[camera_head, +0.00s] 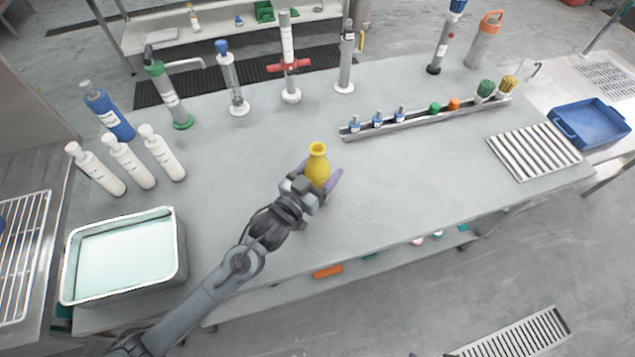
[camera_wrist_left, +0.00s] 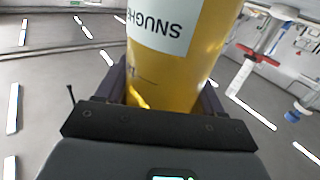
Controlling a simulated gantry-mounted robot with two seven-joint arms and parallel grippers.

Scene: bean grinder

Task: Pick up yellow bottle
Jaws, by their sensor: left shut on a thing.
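The yellow bottle (camera_head: 317,168) stands out near the middle of the table in the head view, with its neck and open mouth at the top. My left gripper (camera_head: 321,184) is shut on the bottle, with purple fingers on either side of its body. In the left wrist view the bottle (camera_wrist_left: 178,60) fills the middle, with a white label, between the fingers. I cannot tell whether its base touches the table. My right gripper is not in view.
White bottles (camera_head: 128,161) and a blue bottle (camera_head: 108,115) stand at the left, behind a metal tray (camera_head: 180,262). A rail (camera_head: 415,123) with small bottles lies right of the yellow bottle. Tall devices (camera_head: 290,60) line the back. The table's front middle is clear.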

